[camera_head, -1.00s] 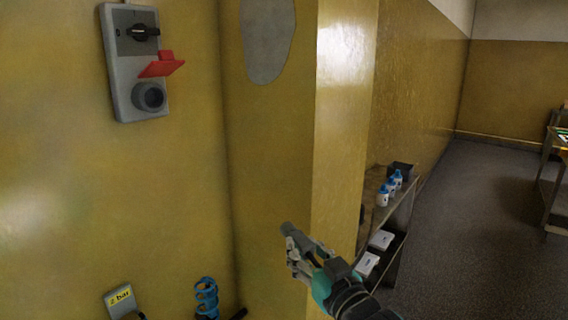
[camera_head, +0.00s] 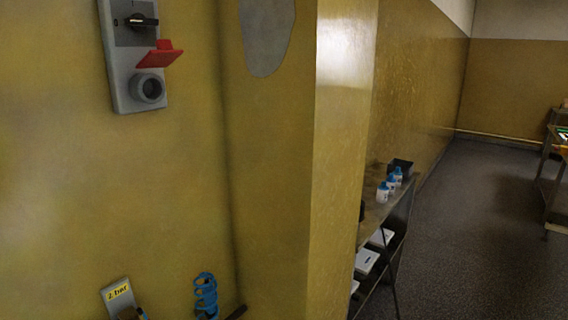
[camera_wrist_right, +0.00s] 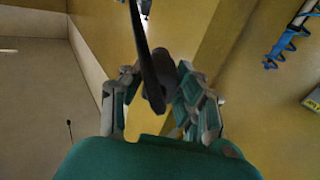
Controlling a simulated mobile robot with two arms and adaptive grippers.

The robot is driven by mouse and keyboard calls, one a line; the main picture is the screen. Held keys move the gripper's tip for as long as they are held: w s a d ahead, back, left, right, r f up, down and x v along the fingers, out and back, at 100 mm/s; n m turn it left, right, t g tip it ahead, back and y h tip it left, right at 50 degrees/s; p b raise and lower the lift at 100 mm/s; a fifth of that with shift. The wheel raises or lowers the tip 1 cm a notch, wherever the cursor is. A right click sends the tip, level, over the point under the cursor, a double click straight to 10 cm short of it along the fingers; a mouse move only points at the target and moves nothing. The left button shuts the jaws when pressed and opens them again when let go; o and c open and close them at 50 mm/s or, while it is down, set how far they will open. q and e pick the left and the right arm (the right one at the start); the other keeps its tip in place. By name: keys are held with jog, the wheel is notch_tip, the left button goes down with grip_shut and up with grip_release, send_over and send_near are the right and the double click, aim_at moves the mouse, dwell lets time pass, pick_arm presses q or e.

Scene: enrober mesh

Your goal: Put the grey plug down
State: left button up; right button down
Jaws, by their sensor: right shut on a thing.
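The grey plug (camera_wrist_right: 178,66) shows in the right wrist view as a dark grey body between the fingers, with a black cable (camera_wrist_right: 145,50) running across in front of it. My right gripper (camera_wrist_right: 160,82) is shut on the plug and holds it in the air; the fingers partly hide it. Neither the plug nor my right gripper shows in the head view now. My left gripper is in neither view.
A grey switch box (camera_head: 122,60) with a red flap (camera_head: 158,55) and a round socket (camera_head: 147,89) is on the yellow wall. A low shelf (camera_head: 378,212) holds blue-and-white bottles (camera_head: 390,185) and white boxes (camera_head: 366,262). A blue coiled hose (camera_head: 206,296) hangs lower, beside a labelled plate (camera_head: 118,296).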

jog(key=shift+s+f, duration=0.15)
jog(key=shift+s, duration=1.05)
